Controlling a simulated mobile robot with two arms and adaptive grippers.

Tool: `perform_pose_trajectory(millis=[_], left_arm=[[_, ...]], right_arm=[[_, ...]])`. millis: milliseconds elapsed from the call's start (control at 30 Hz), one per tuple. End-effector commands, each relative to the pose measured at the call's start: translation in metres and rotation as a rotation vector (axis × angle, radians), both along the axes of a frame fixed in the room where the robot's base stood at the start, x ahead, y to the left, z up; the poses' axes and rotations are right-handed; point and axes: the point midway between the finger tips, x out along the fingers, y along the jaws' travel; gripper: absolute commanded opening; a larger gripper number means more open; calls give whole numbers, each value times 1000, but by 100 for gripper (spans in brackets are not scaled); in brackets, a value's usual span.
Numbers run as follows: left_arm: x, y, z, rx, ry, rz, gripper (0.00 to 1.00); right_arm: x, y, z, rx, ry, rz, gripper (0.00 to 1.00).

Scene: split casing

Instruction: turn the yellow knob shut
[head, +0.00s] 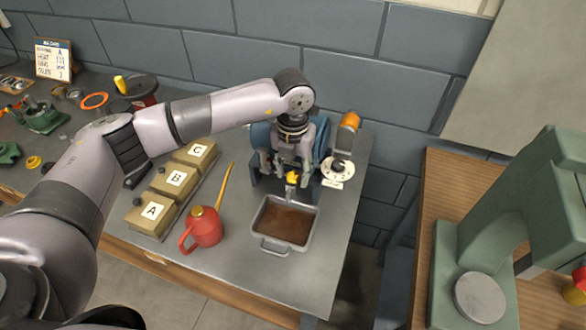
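The yellow knob (292,178) shows small at the front of a blue machine (261,136), just above the tray's back edge. My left gripper (291,168) points down in front of the machine, right above the knob. Its fingers are small and blend with the metal parts behind them. I cannot tell whether they touch the knob or how far apart they are. The gripper and wrist hide much of the machine's middle. My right gripper is not in view.
A metal tray of brown material (286,222) sits below the knob, with a red oil can (204,227) to its left. Boxes A, B and C (176,180) stand further left. A white dial (337,171) is close on the right. A green press (480,255) stands at right.

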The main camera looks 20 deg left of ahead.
Motion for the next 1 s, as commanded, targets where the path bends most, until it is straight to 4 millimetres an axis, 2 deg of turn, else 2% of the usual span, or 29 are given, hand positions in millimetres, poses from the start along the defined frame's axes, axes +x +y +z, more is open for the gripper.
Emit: perform_pose_trajectory(millis=[67,567,767,1000], left_arm=[[0,0,0,0,0,0,34],[0,0,1,0,0,0,1],[0,0,0,0,-1,-7,0],[0,0,-2,-1,-2,-84,0]], right_arm=[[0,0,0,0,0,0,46],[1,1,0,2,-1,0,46],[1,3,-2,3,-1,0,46],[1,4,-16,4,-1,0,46]])
